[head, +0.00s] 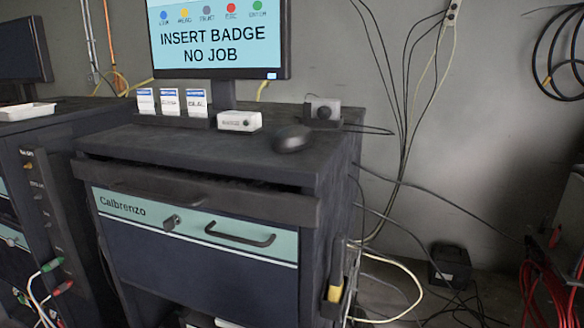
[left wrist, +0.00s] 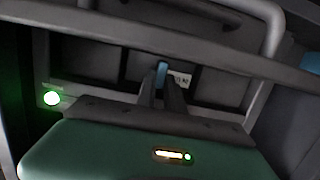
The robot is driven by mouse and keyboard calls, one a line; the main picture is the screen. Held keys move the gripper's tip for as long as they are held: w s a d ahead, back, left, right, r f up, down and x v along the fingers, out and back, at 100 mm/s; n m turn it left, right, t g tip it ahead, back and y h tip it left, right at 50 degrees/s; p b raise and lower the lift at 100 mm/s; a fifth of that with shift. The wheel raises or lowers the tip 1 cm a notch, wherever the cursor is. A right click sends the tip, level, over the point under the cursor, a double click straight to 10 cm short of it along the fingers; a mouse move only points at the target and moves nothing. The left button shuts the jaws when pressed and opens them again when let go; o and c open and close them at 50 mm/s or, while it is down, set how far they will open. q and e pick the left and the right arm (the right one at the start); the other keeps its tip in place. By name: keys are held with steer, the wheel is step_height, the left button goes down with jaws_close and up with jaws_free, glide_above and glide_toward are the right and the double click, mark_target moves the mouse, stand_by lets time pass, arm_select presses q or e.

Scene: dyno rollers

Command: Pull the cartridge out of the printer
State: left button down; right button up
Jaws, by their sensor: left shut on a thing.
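In the left wrist view my left gripper (left wrist: 162,88) has its two dark fingers closed around a small blue tab (left wrist: 162,70). A small white label (left wrist: 182,79) with dark marks sits just right of the tab. The tab is at the front of a dark unit with several bays (left wrist: 112,66), which I take to be the printer. The cartridge body behind the tab cannot be made out. Neither gripper shows in the head view, and I cannot pick out the printer there. My right gripper is not in view.
A grey bar (left wrist: 200,40) crosses above the fingers, and a lit green lamp (left wrist: 51,98) is at left. In the head view, a dark cabinet (head: 200,285) carries a monitor (head: 215,40), badge cards (head: 170,100) and a mouse (head: 291,139). Cables (head: 405,110) hang at right.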

arm_select(q)
steer(key=shift+f+p+v, duration=0.1)
steer(key=shift+f+v, duration=0.1)
steer(key=shift+v, duration=0.7)
steer(key=shift+f+p+v, duration=0.15)
steer(key=shift+f+v, duration=0.05)
steer(key=shift+v, duration=0.65)
steer(key=shift+f+p+v, duration=0.1)
steer(key=shift+f+v, duration=0.1)
steer(key=shift+v, duration=0.7)
steer(key=shift+s, duration=0.1)
steer(key=c, duration=1.4)
jaws_free()
steer(key=shift+o, duration=0.2)
